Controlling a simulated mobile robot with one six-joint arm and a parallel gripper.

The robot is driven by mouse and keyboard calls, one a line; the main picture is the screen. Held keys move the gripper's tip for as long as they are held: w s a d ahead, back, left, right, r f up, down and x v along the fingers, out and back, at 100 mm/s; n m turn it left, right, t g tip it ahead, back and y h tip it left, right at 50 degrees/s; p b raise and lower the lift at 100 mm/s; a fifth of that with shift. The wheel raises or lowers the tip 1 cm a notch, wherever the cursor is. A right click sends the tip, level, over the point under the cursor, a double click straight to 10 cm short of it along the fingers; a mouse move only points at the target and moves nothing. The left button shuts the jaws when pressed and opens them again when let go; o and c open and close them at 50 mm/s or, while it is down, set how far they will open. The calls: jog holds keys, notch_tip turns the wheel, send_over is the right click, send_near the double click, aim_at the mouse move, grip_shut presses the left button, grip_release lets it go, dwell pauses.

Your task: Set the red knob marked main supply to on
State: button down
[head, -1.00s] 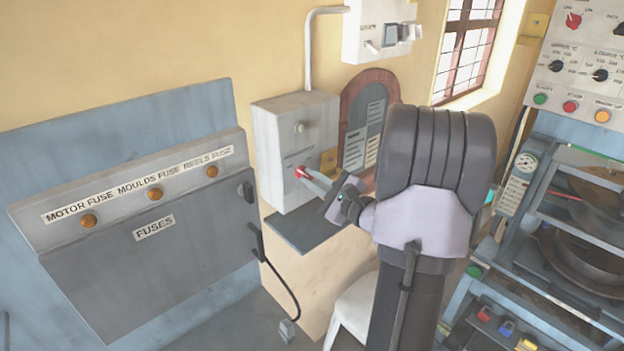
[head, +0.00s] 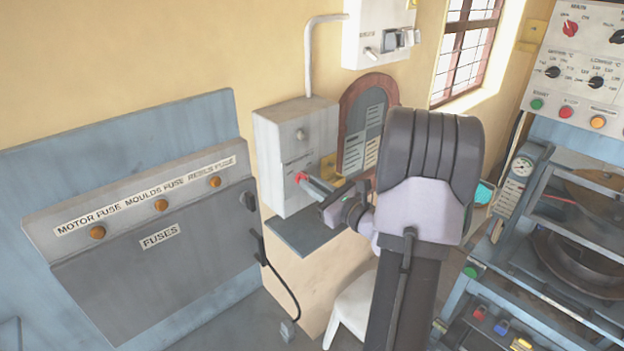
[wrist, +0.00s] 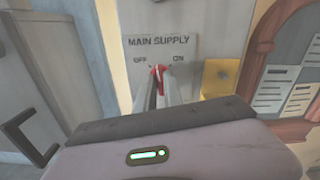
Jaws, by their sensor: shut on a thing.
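The red knob (wrist: 157,71) sits on the grey main supply box, below the words MAIN SUPPLY and between the OFF and ON labels in the wrist view. In the head view the red knob (head: 300,177) shows at the tip of my gripper (head: 306,182). My gripper (wrist: 157,80) is shut on the knob, one finger on each side of it. The fingers hide part of the knob, and I cannot tell exactly where it points. The supply box (head: 280,150) is fixed to the yellow wall.
A grey shelf (head: 290,232) juts out below the box. A yellow plate (wrist: 220,77) is right of the knob, then a wooden-framed board (head: 350,125). The fuse cabinet (head: 190,265) stands left, with a black handle. The press (head: 560,250) stands right.

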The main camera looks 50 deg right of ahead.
jog(key=m+p, duration=0.5)
jog(key=m, duration=0.2)
jog(key=shift+d+r, duration=0.1)
jog(key=shift+r, duration=0.05)
jog(key=shift+m+p, duration=1.55)
jog(key=shift+m, duration=0.35)
jog(key=shift+f, duration=0.25)
jog(key=c, duration=1.5)
grip_release()
jog(key=shift+o, duration=0.2)
jog(key=s+a+b, duration=0.1)
jog(key=s+a, duration=0.1)
jog(key=s, duration=1.5)
jog(key=shift+s, duration=0.2)
